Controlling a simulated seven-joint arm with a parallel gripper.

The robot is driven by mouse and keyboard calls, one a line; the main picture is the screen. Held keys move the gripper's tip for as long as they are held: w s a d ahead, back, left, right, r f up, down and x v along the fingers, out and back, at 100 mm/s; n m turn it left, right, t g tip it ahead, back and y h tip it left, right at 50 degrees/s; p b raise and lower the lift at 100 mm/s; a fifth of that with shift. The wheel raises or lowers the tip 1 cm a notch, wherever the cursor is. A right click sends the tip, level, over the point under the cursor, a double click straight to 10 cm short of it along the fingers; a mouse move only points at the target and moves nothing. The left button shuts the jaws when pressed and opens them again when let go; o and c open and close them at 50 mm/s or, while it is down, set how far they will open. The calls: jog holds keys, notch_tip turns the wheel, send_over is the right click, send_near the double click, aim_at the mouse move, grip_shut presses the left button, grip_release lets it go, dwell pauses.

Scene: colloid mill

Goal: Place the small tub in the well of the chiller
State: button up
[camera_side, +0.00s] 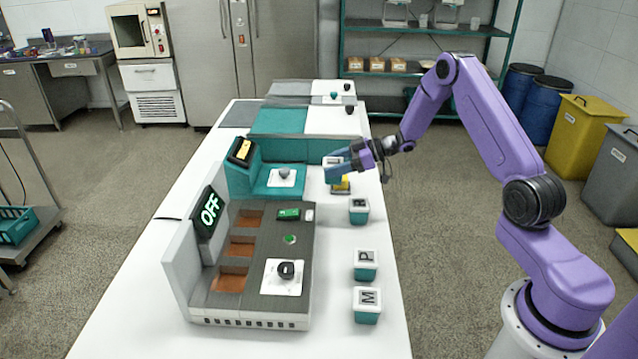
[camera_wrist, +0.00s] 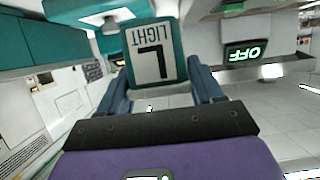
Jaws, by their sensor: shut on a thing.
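My gripper (camera_side: 342,162) is shut on a small teal tub with a white top (camera_side: 331,160), held above the right side of the white table. In the wrist view the tub (camera_wrist: 153,55) sits between the two blue fingers, its top marked "L LIGHT". A grey unit (camera_side: 262,245) with a lit "OFF" display (camera_side: 209,210) has three copper-coloured wells (camera_side: 241,245) in a row. It appears to be the chiller, but I read no name on it. The tub is apart from this unit, further back and to its right.
Similar tubs stand along the table's right side: one (camera_side: 358,211), one marked P (camera_side: 366,265) and one marked M (camera_side: 367,305). A yellow block (camera_side: 341,186) is below my gripper. A teal machine (camera_side: 245,180) stands behind the grey unit. The front of the table is clear.

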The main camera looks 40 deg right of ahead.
jog(key=w+f, duration=0.4)
jog(key=w+d+f, duration=0.1)
jog(key=w+f, duration=0.1)
jog(key=shift+w+f, duration=0.35)
jog(key=shift+f, duration=1.55)
jog(key=shift+f, duration=0.15)
jog(key=o, duration=1.2)
